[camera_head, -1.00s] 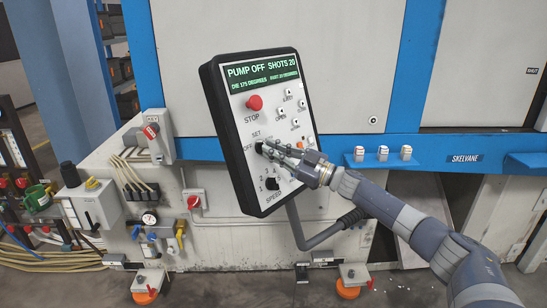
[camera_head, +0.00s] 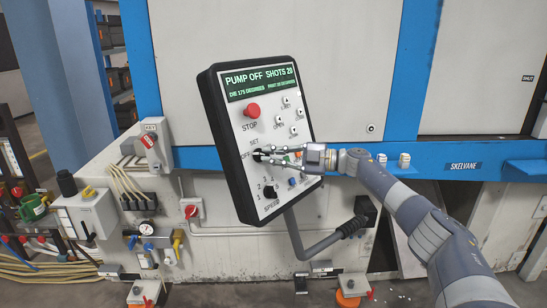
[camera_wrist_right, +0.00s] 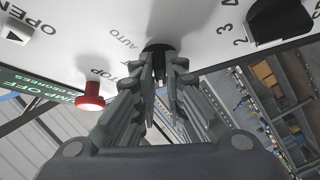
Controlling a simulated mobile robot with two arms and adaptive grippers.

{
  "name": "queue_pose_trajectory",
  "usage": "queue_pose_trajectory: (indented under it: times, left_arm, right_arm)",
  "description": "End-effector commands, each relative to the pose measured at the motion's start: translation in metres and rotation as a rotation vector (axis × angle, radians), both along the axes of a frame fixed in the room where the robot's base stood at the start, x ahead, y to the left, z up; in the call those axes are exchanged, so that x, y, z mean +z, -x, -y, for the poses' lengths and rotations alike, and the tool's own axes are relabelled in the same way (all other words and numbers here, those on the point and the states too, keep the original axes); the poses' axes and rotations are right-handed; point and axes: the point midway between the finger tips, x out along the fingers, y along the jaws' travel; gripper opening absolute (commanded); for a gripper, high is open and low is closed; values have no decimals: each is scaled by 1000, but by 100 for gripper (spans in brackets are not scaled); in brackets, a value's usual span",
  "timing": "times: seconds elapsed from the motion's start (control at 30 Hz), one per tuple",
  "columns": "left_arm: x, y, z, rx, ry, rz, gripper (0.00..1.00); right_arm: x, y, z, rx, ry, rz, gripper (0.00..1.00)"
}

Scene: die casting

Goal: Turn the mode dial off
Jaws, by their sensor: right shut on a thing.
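The tilted control panel (camera_head: 236,190) shows a black mode dial (camera_head: 258,154) with SET above it and OFF to its left. My right gripper (camera_head: 270,156) reaches in from the right with its fingertips closed around the dial. In the right wrist view the dial (camera_wrist_right: 157,48) sits between the tips of the two fingers (camera_wrist_right: 164,66), beside the AUTO label. The fingers cover part of the dial, so I cannot tell which way it points. The display (camera_head: 262,81) reads PUMP OFF. My left gripper is not in view.
A red stop button (camera_head: 252,110) stands above the dial, and a black speed dial (camera_head: 270,191) below it. Small buttons (camera_head: 294,131) line the panel's right side. A blue ledge (camera_head: 425,172) with small switches runs behind my right arm.

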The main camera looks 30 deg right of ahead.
Motion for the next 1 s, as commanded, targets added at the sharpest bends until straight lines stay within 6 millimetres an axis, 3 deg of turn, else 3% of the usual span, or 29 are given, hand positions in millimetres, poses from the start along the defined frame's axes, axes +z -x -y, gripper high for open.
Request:
queue_pose_trajectory:
  times: [0.4,0.43,0.5,0.83,1.0]
  left_arm:
    - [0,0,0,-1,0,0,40]
    - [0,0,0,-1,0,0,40]
    - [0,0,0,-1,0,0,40]
    - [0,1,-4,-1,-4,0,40]
    - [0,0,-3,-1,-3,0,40]
  right_arm:
    - [4,-1,-1,3,2,11,0]
    - [4,-1,-1,3,2,11,18]
    - [4,-1,-2,3,2,10,31]
    - [1,0,0,2,4,4,31]
    - [0,11,12,0,5,2,31]
